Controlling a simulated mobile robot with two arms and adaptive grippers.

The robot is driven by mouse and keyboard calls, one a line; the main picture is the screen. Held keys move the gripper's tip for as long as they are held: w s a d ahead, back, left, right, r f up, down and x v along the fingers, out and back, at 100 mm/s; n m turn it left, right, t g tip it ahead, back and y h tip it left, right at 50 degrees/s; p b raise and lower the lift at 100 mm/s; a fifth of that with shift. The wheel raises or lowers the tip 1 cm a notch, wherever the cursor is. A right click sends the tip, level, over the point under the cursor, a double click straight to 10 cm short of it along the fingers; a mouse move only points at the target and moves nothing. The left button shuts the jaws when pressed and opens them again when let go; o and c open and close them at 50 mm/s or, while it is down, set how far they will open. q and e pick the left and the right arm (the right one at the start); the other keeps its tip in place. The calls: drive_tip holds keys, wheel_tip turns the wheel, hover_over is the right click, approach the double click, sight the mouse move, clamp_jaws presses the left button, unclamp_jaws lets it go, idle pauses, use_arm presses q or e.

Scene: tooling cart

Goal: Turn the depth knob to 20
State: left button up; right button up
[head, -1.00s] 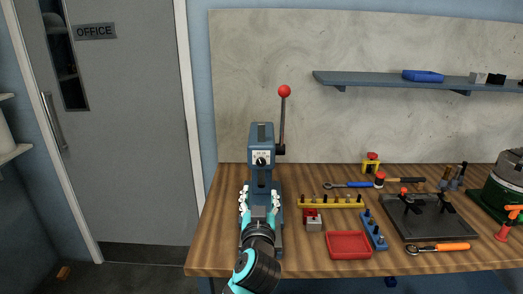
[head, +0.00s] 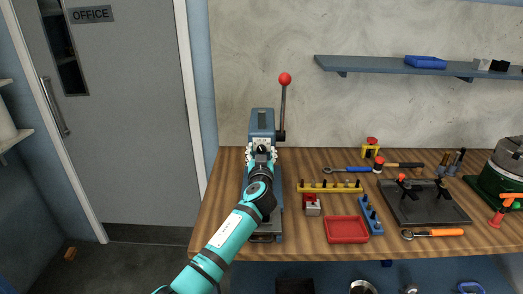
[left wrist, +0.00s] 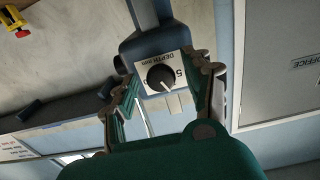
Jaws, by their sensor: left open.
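The depth knob (left wrist: 160,78) is round and black with a white pointer line. It sits on a white dial plate (left wrist: 182,64) marked "DEPTH mm", with a 5 readable and other marks hidden or too small. The plate is on the front of the blue press (head: 262,120). In the left wrist view the pointer line points to the lower right. My left gripper (left wrist: 162,88) is open, its fingers on either side of the knob with gaps between. In the head view my left gripper (head: 262,154) is in front of the press head and largely hides the plate.
The press's red-balled lever (head: 285,79) stands up at its right. On the wooden bench are a red tray (head: 347,230), a yellow rack (head: 330,187), a blue rack (head: 371,215) and a dark plate (head: 425,203). A shelf (head: 390,65) hangs on the wall behind.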

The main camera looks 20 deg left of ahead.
use_arm(q)
drive_tip(key=shift+w+a, duration=0.15)
drive_tip(key=shift+w, duration=0.2)
drive_tip(key=shift+c, duration=0.2)
clamp_jaws()
